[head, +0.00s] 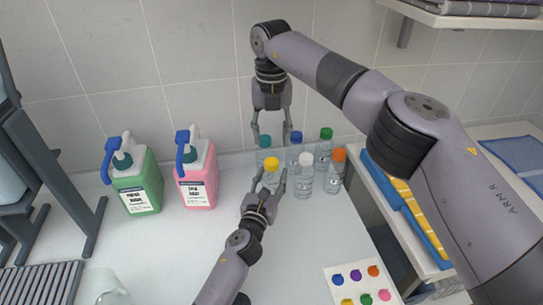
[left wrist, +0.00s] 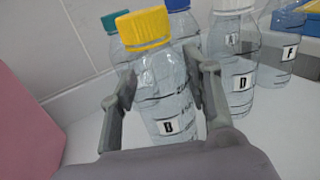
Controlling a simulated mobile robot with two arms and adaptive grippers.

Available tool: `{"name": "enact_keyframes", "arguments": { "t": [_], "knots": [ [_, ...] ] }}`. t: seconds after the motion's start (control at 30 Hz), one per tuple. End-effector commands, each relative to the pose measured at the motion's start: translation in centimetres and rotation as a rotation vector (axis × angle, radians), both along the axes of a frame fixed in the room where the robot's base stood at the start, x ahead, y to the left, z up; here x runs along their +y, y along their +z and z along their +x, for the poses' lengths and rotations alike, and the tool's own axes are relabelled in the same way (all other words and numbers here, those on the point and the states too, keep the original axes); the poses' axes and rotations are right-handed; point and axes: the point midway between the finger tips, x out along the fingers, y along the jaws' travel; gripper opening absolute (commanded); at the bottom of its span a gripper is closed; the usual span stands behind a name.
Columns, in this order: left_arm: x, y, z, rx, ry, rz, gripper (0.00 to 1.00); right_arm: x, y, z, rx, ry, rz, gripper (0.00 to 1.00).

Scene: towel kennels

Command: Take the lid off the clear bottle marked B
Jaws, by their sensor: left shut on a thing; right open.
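The clear bottle marked B (left wrist: 168,100) stands upright with a yellow lid (left wrist: 143,28) on it. In the head view its yellow lid (head: 271,163) shows at the front left of a group of bottles. My left gripper (head: 270,186) is shut on the bottle's body, one finger on each side, below the lid; its fingers also show in the left wrist view (left wrist: 160,100). My right gripper (head: 271,136) is open and points down above the back of the group, behind the yellow lid, near the teal-lidded bottle. The label B is readable only in the left wrist view.
Close around stand bottles with teal (head: 264,142), blue (head: 296,137), green (head: 325,134), white (head: 305,160) and orange (head: 338,155) lids. Green (head: 137,180) and pink (head: 197,175) jugs stand to the left. A card with coloured dots (head: 361,286) lies front right. The front counter is mostly clear.

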Motion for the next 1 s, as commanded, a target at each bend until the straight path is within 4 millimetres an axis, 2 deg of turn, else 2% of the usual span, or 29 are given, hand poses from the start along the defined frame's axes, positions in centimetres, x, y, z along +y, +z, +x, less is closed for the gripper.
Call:
{"name": "enact_keyframes", "arguments": {
  "t": [0.7, 0.83, 1.0],
  "knots": [
    [0.02, -0.03, 0.01, 0.001, 0.0, 0.0, 0.0, 0.06, -0.03, -0.03, 0.002, -1.495, 0.002, 0.46],
    [0.02, -0.03, 0.01, 0.001, 0.0, 0.0, 0.0, 0.04, -0.03, -0.02, 0.001, -1.68, 0.001, 0.46],
    [0.02, -0.04, 0.01, 0.001, 0.001, 0.0, 0.0, 0.02, -0.14, -0.03, 0.002, -1.803, 0.0, 0.46]
  ]
}}
